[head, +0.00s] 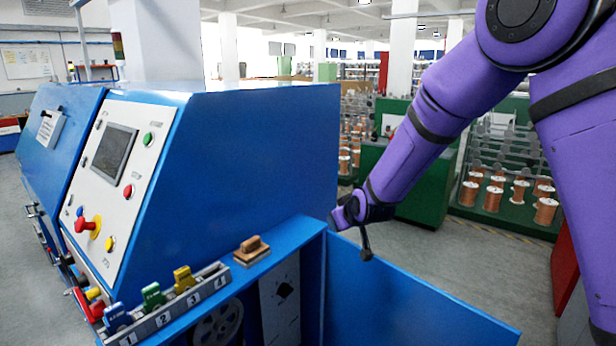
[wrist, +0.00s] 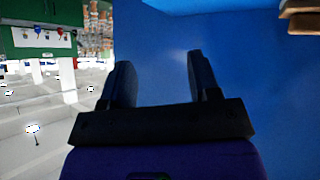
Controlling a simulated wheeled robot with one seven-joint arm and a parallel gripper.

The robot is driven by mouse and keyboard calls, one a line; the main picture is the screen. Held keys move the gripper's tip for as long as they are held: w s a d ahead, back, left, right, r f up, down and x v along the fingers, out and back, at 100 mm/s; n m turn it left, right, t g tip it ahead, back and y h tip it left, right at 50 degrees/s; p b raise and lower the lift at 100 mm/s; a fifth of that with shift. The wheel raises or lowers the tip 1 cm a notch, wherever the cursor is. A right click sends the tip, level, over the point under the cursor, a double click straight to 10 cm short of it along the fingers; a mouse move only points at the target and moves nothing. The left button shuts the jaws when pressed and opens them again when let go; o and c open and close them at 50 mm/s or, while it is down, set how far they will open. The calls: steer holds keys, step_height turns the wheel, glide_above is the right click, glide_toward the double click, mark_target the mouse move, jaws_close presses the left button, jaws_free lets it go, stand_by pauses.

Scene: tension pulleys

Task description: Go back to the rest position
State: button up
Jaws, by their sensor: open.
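My purple arm reaches in from the upper right in the head view. My gripper (head: 350,236) is beside the right side of the blue machine (head: 240,150), above the open blue panel (head: 400,300). In the wrist view my gripper (wrist: 160,85) has its two dark fingers apart with nothing between them. A blue machine surface (wrist: 165,45) lies behind the fingers. I cannot tell the exact gap between the fingers and that surface.
The machine's front has a numbered rack (head: 175,312) with coloured tags. A wooden block (head: 252,245) lies on the ledge nearby. A white control panel (head: 120,175) carries a screen and buttons. Copper spools (head: 492,196) stand at the right back. Grey floor (head: 420,245) lies beyond the panel.

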steer(key=s+d+r+m+g+h, duration=0.1)
steer(key=s+d+r+m+g, duration=0.15)
steer(key=s+d+r, duration=1.3)
steer(key=s+d+r+m+g+h, duration=0.1)
steer(key=s+d+m, duration=0.1)
steer(key=s, duration=1.1)
steer(key=s+d+r+m+g+h, duration=0.1)
steer(key=s+d+r, duration=0.1)
steer(key=s, duration=1.1)
steer(key=shift+d+r+m, duration=0.15)
steer(key=shift+d+m, duration=0.2)
steer(key=shift+d, duration=0.55)
